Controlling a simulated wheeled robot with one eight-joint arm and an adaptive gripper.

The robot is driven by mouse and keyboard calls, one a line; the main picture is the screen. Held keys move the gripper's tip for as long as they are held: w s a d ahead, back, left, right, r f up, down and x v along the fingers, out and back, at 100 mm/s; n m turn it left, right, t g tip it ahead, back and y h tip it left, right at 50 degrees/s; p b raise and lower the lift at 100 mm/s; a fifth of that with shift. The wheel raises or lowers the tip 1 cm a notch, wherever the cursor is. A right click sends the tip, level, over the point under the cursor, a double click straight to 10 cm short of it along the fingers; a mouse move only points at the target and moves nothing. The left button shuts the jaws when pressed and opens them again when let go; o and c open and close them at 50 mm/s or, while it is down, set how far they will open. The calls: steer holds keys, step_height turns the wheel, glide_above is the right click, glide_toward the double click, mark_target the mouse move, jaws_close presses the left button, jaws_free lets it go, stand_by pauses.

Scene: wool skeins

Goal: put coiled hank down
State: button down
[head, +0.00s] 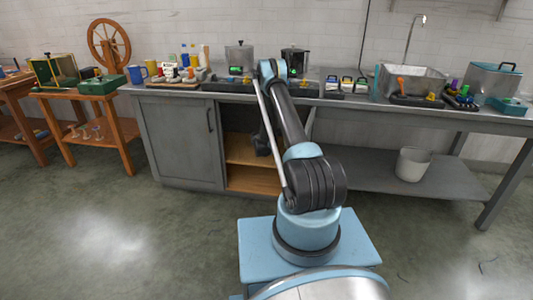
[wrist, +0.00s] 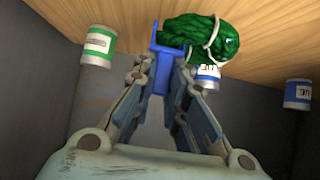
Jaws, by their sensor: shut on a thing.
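The coiled hank (wrist: 190,33) is a dark green twisted bundle with pale ties, at the top of the wrist view. My gripper (wrist: 177,52) is shut on it at the fingertips, beside a bright blue piece (wrist: 161,52). The wooden board (wrist: 270,45) of the cupboard lies close behind the hank; I cannot tell whether they touch. In the head view my gripper (head: 262,146) is inside the open cupboard (head: 245,179), partly behind my arm, and the hank cannot be made out.
A green-labelled can (wrist: 98,45) is left of the hank. A blue-labelled can (wrist: 207,73) is close by it, and another (wrist: 298,93) is at the right. Grey cupboard walls surround my gripper. The grey door (head: 182,145) stands left of the opening.

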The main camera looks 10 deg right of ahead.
steer(key=shift+f, duration=2.2)
steer(key=shift+f, duration=0.1)
steer(key=c, duration=1.6)
jaws_free()
